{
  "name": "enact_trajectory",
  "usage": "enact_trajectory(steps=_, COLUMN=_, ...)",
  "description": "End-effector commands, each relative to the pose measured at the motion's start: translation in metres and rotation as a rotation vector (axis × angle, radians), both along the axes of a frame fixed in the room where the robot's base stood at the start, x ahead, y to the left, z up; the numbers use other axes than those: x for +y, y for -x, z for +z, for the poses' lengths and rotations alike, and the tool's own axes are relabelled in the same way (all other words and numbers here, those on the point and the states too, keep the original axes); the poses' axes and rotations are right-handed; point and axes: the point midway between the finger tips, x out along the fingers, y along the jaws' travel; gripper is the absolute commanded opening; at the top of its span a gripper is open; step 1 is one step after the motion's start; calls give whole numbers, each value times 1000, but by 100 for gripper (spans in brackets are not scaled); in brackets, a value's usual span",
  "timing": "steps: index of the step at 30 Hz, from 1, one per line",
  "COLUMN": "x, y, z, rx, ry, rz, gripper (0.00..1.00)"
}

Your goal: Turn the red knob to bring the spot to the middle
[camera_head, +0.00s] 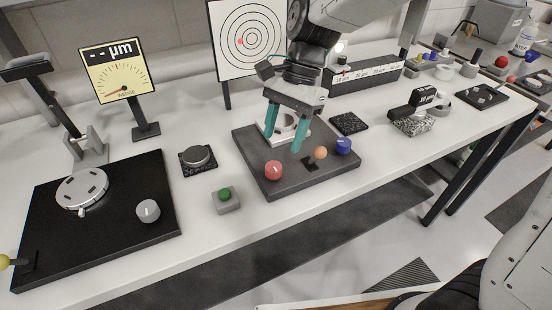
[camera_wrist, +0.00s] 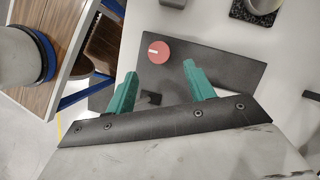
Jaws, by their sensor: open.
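The red knob (camera_head: 273,170) sits on the front left part of a dark fixture plate (camera_head: 330,178). It has a white mark on its top and also shows in the wrist view (camera_wrist: 158,52), just beyond and between the fingertips. My gripper (camera_head: 284,135) is open and empty, above the plate and behind the knob in the head view. Its two green fingers (camera_wrist: 160,80) are apart and do not touch the knob. The target board (camera_head: 250,40) stands behind, with a red spot (camera_head: 240,41) left of the rings' centre. A mirror mount (camera_head: 268,130) is partly hidden behind my gripper.
A green button box (camera_head: 225,200) stands left of the plate. A black plate (camera_head: 110,245) with a round silver disc (camera_head: 82,188) lies at far left.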

Motion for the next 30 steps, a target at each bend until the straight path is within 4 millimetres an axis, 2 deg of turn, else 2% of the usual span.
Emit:
enact_trajectory(steps=6, x=9, y=11, z=-34, rx=4, ry=2, rz=5, gripper=54)
enact_trajectory(steps=12, x=15, y=18, z=-56, rx=2, ry=1, rz=4, gripper=54)
enact_trajectory(steps=23, x=16, y=19, z=-61, rx=0, ry=1, rz=4, gripper=54)
enact_trajectory(steps=27, x=16, y=19, z=-61, rx=0, ry=1, rz=4, gripper=15)
enact_trajectory(steps=28, x=16, y=19, z=-61, rx=0, ry=1, rz=4, gripper=9)
enact_trajectory(steps=30, x=16, y=19, z=-61, rx=0, ry=1, rz=4, gripper=9)
